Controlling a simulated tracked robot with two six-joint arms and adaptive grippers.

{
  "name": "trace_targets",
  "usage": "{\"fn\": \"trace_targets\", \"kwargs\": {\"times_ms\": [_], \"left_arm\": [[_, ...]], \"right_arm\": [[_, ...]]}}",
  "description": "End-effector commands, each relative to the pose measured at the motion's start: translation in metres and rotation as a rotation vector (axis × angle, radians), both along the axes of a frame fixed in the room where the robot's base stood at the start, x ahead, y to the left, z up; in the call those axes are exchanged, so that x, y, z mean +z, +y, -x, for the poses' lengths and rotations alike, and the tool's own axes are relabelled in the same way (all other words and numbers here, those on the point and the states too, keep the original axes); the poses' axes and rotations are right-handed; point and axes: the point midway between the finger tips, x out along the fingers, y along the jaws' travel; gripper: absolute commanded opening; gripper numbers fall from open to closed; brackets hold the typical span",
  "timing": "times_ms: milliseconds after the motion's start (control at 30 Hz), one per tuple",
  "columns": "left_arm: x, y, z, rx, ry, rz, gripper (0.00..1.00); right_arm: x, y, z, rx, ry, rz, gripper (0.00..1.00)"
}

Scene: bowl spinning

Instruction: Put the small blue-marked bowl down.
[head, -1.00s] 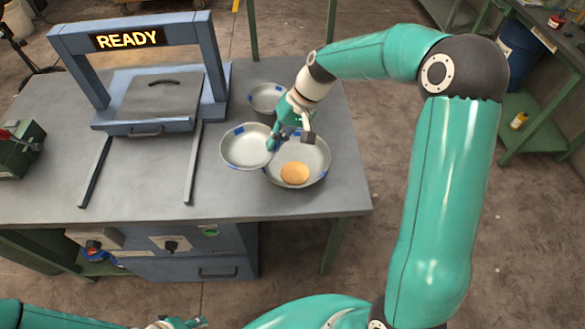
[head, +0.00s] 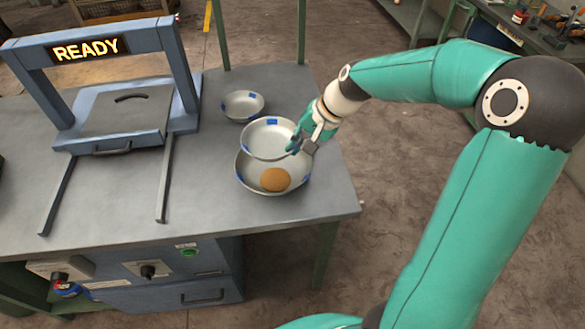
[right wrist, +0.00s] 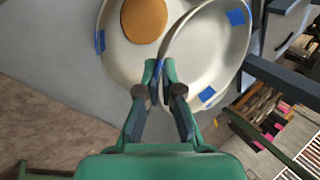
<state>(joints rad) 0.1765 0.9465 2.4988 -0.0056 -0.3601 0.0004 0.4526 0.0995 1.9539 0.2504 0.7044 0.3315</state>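My right gripper (head: 306,143) is shut on the right-hand rim of the small blue-marked bowl (head: 265,137). This bowl is over the back part of a larger blue-marked bowl (head: 245,180) and covers some of it. I cannot tell whether the two touch. A brown-orange round disc (head: 275,180) lies in the larger bowl. In the right wrist view my right gripper's fingertips (right wrist: 160,68) meet at the held bowl's rim, beside a blue mark. The disc (right wrist: 144,18) shows there too. My left gripper is out of view.
A third bowl (head: 242,106) with blue marks stands behind on the grey table (head: 215,190). A blue press-like machine (head: 125,120) with a READY sign (head: 86,48) and two rails stands to the left. Bare table lies in front of and left of the bowls.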

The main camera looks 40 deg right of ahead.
Motion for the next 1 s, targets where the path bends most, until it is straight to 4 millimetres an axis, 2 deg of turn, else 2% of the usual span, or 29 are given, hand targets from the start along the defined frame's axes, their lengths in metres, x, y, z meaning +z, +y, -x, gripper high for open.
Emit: {"fn": "trace_targets", "kwargs": {"times_ms": [33, 100, 367, 600, 867, 1000], "left_arm": [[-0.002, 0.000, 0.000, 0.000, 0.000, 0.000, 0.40], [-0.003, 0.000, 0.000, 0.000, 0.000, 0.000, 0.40], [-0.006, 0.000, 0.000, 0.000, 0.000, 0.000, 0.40], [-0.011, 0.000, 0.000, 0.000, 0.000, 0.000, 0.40], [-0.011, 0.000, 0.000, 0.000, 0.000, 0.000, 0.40], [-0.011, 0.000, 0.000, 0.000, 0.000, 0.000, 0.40]], "right_arm": [[-0.013, 0.000, 0.000, -0.002, 0.003, -0.002, 0.00], [-0.024, 0.000, 0.000, -0.002, 0.002, -0.001, 0.00], [-0.044, 0.000, 0.000, 0.000, 0.001, -0.001, 0.00], [-0.076, -0.001, 0.000, -0.002, 0.000, 0.000, 0.00], [-0.078, -0.001, 0.000, -0.001, -0.002, 0.001, 0.00], [-0.078, -0.001, 0.000, -0.001, 0.000, 0.001, 0.24]]}}
